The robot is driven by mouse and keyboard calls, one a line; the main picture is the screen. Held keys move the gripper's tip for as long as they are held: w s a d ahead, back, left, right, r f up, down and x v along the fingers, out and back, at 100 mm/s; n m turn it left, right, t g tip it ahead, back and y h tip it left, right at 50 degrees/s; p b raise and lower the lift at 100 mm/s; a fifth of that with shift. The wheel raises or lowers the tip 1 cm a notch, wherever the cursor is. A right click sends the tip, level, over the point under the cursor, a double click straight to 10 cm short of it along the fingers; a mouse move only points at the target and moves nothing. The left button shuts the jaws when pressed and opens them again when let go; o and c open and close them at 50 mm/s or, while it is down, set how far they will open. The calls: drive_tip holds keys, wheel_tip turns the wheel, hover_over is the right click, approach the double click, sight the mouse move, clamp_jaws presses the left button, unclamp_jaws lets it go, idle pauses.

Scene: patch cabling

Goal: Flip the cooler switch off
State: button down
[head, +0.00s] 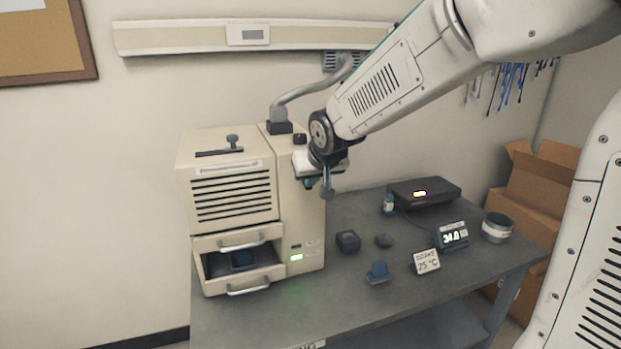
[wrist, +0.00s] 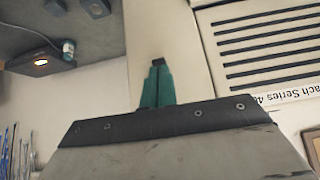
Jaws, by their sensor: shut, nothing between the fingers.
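The cooler seems to be the cream cabinet (head: 233,160) at the left of the bench, with a vented front and a narrow right-hand panel (head: 309,226) bearing a lit green display. My gripper (head: 311,184) is at the upper part of that panel, its teal fingers shut and empty. In the wrist view my gripper (wrist: 157,82) points at the cream panel. A small dark piece (wrist: 158,62) shows at the fingertips; I cannot tell whether it is the switch or whether they touch. The switch's position cannot be read. A grey rounded lever-like part (head: 327,188) shows beside the fingers.
The cabinet's lower drawer (head: 241,262) stands open. A grey hose (head: 310,90) rises from its top. On the bench (head: 350,300) are a black box (head: 424,192), a temperature display (head: 452,235), a 25 °C card (head: 426,261), a tape roll (head: 496,227) and small blocks. Cardboard boxes (head: 540,195) stand right.

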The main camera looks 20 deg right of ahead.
drive_tip(key=shift+r, duration=0.8)
